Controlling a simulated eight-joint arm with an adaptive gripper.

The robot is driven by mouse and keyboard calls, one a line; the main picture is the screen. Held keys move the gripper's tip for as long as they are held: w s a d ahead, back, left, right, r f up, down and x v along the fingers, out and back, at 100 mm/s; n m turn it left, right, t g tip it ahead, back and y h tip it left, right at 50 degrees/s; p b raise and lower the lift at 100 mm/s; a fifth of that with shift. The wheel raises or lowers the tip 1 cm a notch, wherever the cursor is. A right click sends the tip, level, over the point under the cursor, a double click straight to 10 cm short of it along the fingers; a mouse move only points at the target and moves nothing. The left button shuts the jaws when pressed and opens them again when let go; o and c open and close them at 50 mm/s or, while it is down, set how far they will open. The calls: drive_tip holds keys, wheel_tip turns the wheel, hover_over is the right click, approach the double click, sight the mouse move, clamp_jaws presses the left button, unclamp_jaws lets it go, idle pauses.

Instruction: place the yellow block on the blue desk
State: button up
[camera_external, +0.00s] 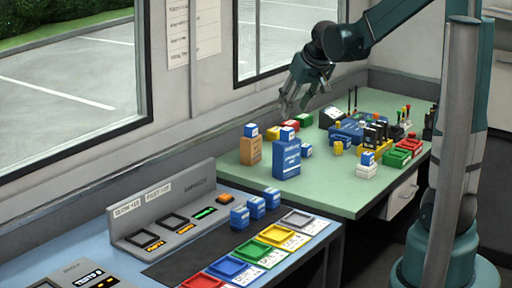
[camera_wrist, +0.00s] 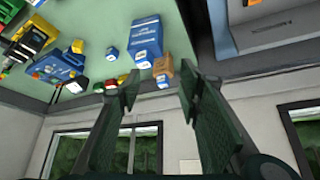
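I cannot tell which is the yellow block. The blue desk (camera_external: 84,217) is in the left foreground; part of it seems to show at the upper right of the wrist view. My gripper (camera_external: 290,107) is above the back of the green desk, near the first yellow piece. Its fingers are apart and empty in the wrist view (camera_wrist: 159,93).
A tall blue box (camera_external: 287,158) and a brown box (camera_external: 250,151) stand on the green desk (camera_external: 235,178). Tools and bins crowd its right side. The blue desk bears a grey control panel (camera_external: 170,225), several blue blocks and coloured trays (camera_external: 276,234). Windows line the wall behind.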

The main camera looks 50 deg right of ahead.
drive_tip(key=w+d+f+m, duration=0.1)
drive_tip(key=d+f, duration=0.3)
drive_tip(key=d, duration=0.4)
drive_tip(key=w+d+f+m, duration=0.1)
drive_tip(key=d+f, duration=0.3)
drive_tip(key=d, duration=0.4)
drive_tip(key=m+g+h+b, duration=0.1)
drive_tip(key=m+h+b, duration=0.1)
approach(339, 143)
drive_tip(key=shift+x, duration=1.2)
drive_tip(key=shift+d, duration=0.1)
drive_tip(key=shift+x, duration=1.25)
drive_tip(key=shift+f, duration=0.1)
drive_tip(key=shift+b+x, duration=0.9)
drive_tip(key=shift+x, duration=1.65)
drive_tip(key=shift+w, duration=0.1)
